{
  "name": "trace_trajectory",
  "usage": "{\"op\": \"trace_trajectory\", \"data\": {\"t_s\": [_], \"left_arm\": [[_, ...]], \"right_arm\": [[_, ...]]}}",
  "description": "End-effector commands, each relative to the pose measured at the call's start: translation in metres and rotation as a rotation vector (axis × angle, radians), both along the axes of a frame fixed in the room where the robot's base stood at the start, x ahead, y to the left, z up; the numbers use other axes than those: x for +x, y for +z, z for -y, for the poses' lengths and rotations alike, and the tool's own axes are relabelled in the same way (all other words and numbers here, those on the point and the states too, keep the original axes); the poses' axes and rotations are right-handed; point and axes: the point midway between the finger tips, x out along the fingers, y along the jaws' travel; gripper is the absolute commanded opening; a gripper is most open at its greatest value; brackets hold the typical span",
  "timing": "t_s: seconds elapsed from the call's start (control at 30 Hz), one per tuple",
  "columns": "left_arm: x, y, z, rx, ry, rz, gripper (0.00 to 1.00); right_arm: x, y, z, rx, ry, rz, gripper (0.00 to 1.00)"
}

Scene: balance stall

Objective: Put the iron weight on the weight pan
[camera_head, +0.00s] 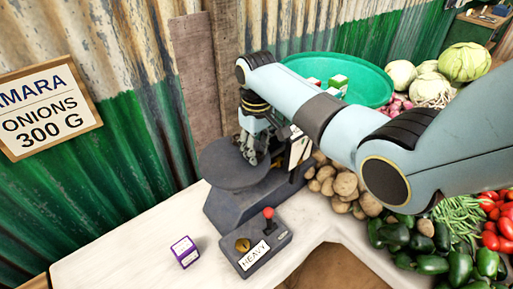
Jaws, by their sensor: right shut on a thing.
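My right gripper (256,150) points down over the right part of the dark grey round weight pan (222,165). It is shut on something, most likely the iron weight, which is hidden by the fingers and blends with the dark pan. I cannot tell whether it touches the pan. The rest of the pan's top is bare. The pan sits on the dark grey balance (237,208), which stands on the white counter. No other iron weight shows. My left gripper is not in view.
A box marked HEAVY (256,256), with a red-knobbed lever, stands before the balance. A purple box (185,251) lies on the counter (120,262). A green basin (372,83) is behind my right arm. Potatoes (343,190) and peppers lie right. An onions sign (45,108) hangs left.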

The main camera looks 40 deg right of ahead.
Motion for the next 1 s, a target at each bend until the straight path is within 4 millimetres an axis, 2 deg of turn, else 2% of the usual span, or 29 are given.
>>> {"op": "trace_trajectory", "data": {"t_s": [0.23, 0.27, 0.43, 0.77, 0.87, 1.0], "left_arm": [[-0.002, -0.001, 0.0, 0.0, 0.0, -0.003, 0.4], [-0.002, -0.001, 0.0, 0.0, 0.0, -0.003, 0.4], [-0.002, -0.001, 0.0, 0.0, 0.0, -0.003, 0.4], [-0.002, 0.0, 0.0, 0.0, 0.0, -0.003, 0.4], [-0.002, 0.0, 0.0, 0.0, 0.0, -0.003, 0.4], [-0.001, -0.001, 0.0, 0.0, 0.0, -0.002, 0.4]], "right_arm": [[0.0, -0.002, 0.0, 0.0, 0.0, 0.0, 0.0], [0.0, -0.003, 0.0, 0.0, 0.0, 0.001, 0.29], [0.0, -0.002, 0.0, 0.0, 0.0, 0.001, 0.51], [0.0, 0.002, 0.0, 0.0, 0.0, 0.001, 0.51], [0.001, 0.014, 0.0, -0.001, 0.0, 0.003, 0.51], [0.002, 0.044, 0.0, -0.001, 0.0, 0.006, 0.51]]}}
